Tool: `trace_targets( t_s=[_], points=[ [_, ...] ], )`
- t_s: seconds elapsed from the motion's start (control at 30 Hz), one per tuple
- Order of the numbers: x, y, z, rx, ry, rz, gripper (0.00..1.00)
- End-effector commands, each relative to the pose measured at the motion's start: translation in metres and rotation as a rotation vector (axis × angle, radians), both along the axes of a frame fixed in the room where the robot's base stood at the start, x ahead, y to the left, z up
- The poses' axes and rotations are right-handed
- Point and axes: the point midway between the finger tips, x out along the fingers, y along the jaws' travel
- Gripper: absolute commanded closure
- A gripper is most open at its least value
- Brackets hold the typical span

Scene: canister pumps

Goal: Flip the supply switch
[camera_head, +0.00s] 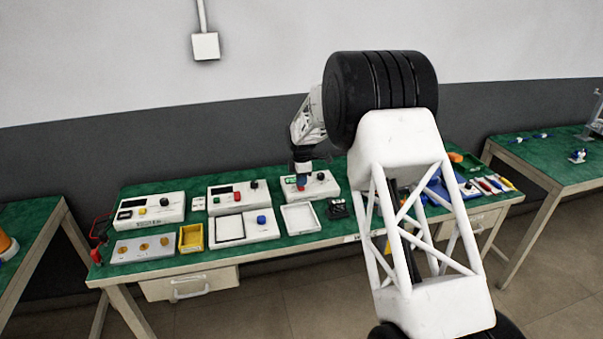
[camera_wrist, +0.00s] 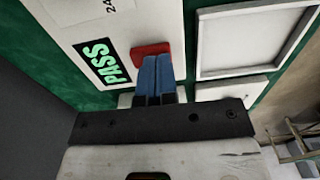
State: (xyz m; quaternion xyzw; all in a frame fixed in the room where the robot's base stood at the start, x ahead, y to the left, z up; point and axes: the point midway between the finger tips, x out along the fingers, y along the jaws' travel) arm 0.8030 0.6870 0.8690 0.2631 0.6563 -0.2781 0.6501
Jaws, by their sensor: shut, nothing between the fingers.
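My gripper (camera_head: 301,182) is over the white box (camera_head: 322,186) at the back of the green bench. In the wrist view its blue fingers (camera_wrist: 156,76) are shut together with nothing between them. Their tips are at a red switch (camera_wrist: 150,49) on the box face and overlap its lower edge. I cannot tell whether they press on it. Beside the switch, a dark display (camera_wrist: 103,64) reads PASS in green letters. Part of a printed "24" shows near the top of the face. In the head view the gripper hides the red switch.
Two more white boxes (camera_head: 148,211) (camera_head: 233,195) with knobs stand to the left. An empty white tray (camera_head: 300,218), a yellow bin (camera_head: 191,238) and a panel with a blue knob (camera_head: 261,224) lie in front.

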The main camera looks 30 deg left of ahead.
Motion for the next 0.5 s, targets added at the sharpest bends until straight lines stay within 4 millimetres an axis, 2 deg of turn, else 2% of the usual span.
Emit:
trace_targets(
  t_s=[0.2, 0.5],
  points=[
    [-0.0001, -0.0001, -0.0085, 0.0, 0.0, 0.0, 1.0],
    [-0.0001, -0.0001, -0.0088, 0.0, 0.0, 0.0, 1.0]
  ],
)
